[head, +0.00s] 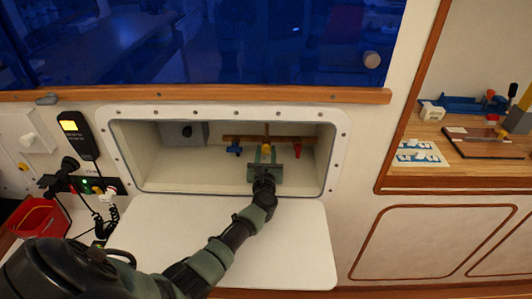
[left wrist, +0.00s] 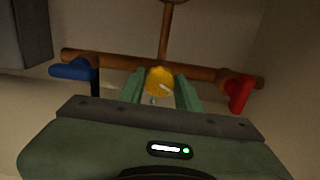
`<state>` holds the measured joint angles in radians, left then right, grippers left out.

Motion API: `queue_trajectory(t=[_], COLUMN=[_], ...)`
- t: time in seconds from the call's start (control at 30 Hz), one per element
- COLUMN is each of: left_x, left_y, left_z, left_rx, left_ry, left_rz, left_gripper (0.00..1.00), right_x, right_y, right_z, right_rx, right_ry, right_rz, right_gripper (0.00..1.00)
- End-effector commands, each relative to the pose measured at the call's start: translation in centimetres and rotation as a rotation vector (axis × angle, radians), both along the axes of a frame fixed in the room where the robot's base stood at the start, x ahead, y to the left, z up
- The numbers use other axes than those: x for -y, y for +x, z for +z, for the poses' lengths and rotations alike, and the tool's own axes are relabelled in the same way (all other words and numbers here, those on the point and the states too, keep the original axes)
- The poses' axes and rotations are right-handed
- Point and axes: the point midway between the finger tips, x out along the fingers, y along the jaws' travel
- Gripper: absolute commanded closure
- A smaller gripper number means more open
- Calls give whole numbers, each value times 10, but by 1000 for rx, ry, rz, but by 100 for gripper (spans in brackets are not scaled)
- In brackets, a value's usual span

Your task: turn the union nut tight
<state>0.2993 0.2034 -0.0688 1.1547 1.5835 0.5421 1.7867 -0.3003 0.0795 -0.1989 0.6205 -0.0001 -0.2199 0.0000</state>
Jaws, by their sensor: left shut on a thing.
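The yellow union nut (left wrist: 159,80) is on a copper pipe run (left wrist: 120,62) inside the wall recess, where a vertical pipe (left wrist: 166,38) meets the horizontal one. My left gripper (left wrist: 160,95) reaches into the recess with its two green fingers on either side of the nut, shut on it. In the head view the left gripper (head: 266,158) covers much of the joint, and only a little yellow of the nut (head: 266,148) shows. How tight the nut is cannot be seen.
A blue valve handle (left wrist: 74,70) is left of the nut and a red one (left wrist: 241,94) right, both close to the fingers. A grey box (head: 184,134) fills the recess's upper left. The recess frame (head: 222,110) surrounds my arm. A white panel (head: 290,240) lies below.

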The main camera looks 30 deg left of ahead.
Motion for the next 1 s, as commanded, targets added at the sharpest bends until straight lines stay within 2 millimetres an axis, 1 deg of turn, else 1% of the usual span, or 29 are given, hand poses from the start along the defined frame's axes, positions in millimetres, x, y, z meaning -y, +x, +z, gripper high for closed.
queue_trajectory(t=[0.17,0.37,0.57,1.0], left_x=[0,0,1,2], left_y=[0,0,0,1], left_z=[0,0,0,0], left_rx=[-14,-65,-151,-370], left_ry=[23,104,242,600], left_rz=[0,2,2,1], left_gripper=[100,100,100,100], right_x=[-1,-2,-2,-1], right_y=[0,0,0,0], right_z=[1,2,5,13], right_rx=[1,1,1,0], right_ry=[2,2,2,2], right_rz=[0,0,1,1], right_gripper=[100,100,100,100])
